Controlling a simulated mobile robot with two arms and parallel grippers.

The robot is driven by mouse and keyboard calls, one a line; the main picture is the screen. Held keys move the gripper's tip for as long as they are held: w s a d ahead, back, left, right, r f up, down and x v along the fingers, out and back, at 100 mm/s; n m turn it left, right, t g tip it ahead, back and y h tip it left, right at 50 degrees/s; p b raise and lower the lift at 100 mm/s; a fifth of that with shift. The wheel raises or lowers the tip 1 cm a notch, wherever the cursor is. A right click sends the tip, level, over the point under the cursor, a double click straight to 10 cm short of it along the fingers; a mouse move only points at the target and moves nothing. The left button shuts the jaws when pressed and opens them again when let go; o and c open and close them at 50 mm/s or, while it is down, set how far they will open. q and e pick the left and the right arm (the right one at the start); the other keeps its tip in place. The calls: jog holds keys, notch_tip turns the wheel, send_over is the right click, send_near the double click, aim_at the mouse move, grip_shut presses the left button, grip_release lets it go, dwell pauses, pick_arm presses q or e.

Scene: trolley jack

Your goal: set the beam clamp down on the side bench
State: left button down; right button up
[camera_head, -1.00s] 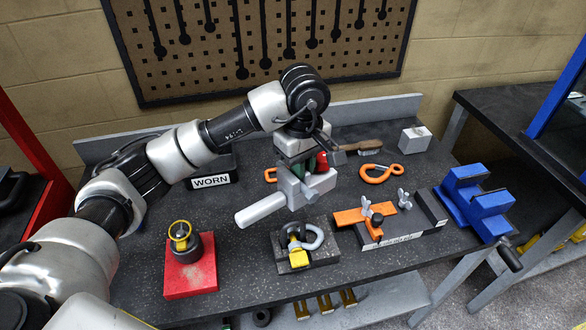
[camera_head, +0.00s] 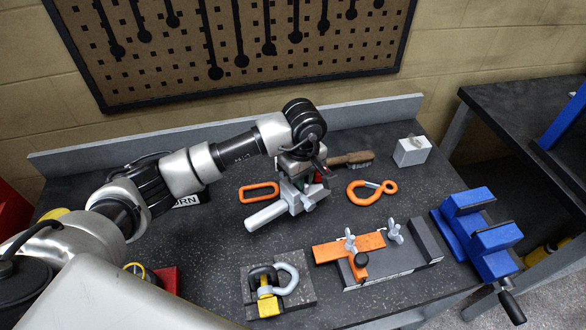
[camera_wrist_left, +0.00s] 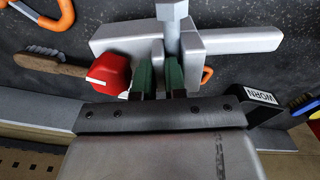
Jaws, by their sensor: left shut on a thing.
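The beam clamp is a grey metal block with a pale round bar (camera_head: 265,215) pointing to the front left and a red end piece. My left gripper (camera_head: 304,178) is shut on it, above the middle of the dark speckled bench (camera_head: 225,240). In the left wrist view green finger pads (camera_wrist_left: 158,78) grip the grey clamp body (camera_wrist_left: 125,42), with its bolt (camera_wrist_left: 172,12) and red part (camera_wrist_left: 108,74) beside them. I cannot tell whether the clamp touches the bench top. My right gripper is not in view.
An orange oval link (camera_head: 258,192) lies left of the clamp, an orange hook (camera_head: 372,190) right, and a brush (camera_head: 350,159) behind. In front are a shackle block (camera_head: 278,290) and an orange-barred fixture (camera_head: 375,260). A blue vise (camera_head: 480,235) is at the right edge, a second bench (camera_head: 520,110) beyond.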

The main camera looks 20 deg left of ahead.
pick_arm(q)
jog(key=shift+w+f, duration=0.1)
jog(key=shift+f, duration=0.75)
notch_tip(320, 180, down, 3)
jog(key=shift+r+p, duration=0.15)
jog(key=shift+p, duration=0.6)
jog(key=shift+f, duration=0.3)
jog(key=shift+f, duration=0.2)
jog(key=c, duration=1.2)
grip_release()
